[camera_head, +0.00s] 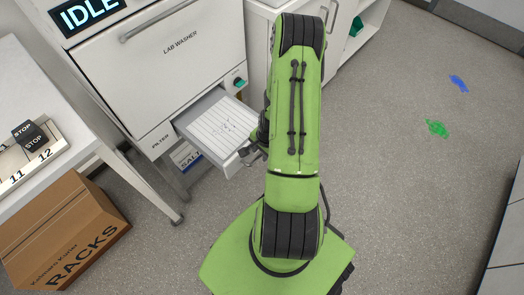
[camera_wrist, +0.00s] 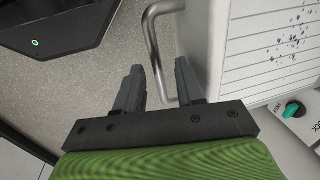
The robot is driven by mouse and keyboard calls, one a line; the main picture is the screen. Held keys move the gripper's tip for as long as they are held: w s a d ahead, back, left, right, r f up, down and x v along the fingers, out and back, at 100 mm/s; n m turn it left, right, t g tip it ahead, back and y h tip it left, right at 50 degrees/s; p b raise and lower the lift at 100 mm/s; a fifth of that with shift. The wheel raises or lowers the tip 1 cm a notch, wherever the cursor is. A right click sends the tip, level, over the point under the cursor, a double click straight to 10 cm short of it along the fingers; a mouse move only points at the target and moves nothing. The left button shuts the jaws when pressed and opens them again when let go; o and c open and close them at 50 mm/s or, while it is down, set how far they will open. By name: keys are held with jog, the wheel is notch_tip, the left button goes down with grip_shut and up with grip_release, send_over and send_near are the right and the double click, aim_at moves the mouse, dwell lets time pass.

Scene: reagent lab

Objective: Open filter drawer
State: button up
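The filter drawer (camera_head: 232,163) sticks out from the lower front of the lab washer (camera_head: 165,60), beside the FILTER label. Its white ribbed inside with dark blue specks shows in both views. In the wrist view, the drawer (camera_wrist: 205,45) is at the right, with its metal bar handle (camera_wrist: 154,42) on its front. My gripper (camera_wrist: 158,78) is open, with a finger on either side of the handle's lower part. The fingers look apart from the bar, which lies closer to the right finger. In the head view, my arm partly hides my gripper (camera_head: 252,152) at the drawer's front.
A teal knob (camera_head: 238,82) is on the washer right of the drawer. A SALT box (camera_head: 184,155) sits under the drawer. A table (camera_head: 120,150) and a RACKS carton (camera_head: 70,235) stand at the left. The floor at the right is open, with blue and green patches.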

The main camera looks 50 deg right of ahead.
jog(key=shift+r, duration=0.1)
jog(key=s+r+p, duration=0.3)
jog(key=r+p, duration=0.2)
jog(key=r, duration=1)
jog(key=shift+r+p, duration=0.15)
jog(key=shift+p, duration=0.15)
jog(key=w+a+r+n+p, duration=0.1)
jog(key=a+r+n+p, duration=0.2)
jog(key=r, duration=0.5)
jog(key=w+a+r+n+t+h, duration=0.1)
jog(key=a+r+n, duration=0.25)
jog(key=r, duration=0.35)
jog(key=w+a+r+n+p, duration=0.1)
jog(key=a+r+n+p, duration=0.15)
jog(key=a+r, duration=0.4)
jog(key=s+a+r+n+t+p, duration=0.1)
jog(key=s+a+r+n, duration=0.2)
jog(key=r, duration=0.3)
jog(key=s+a+r+n+t+y+p, duration=0.1)
jog(key=s+a+r+n+p, duration=0.1)
jog(key=s+a+r+n, duration=0.2)
notch_tip(320, 180, up, 4)
jog(key=shift+s+f+n, duration=0.2)
jog(key=shift+s+n, duration=0.6)
jog(key=shift+s, duration=0.25)
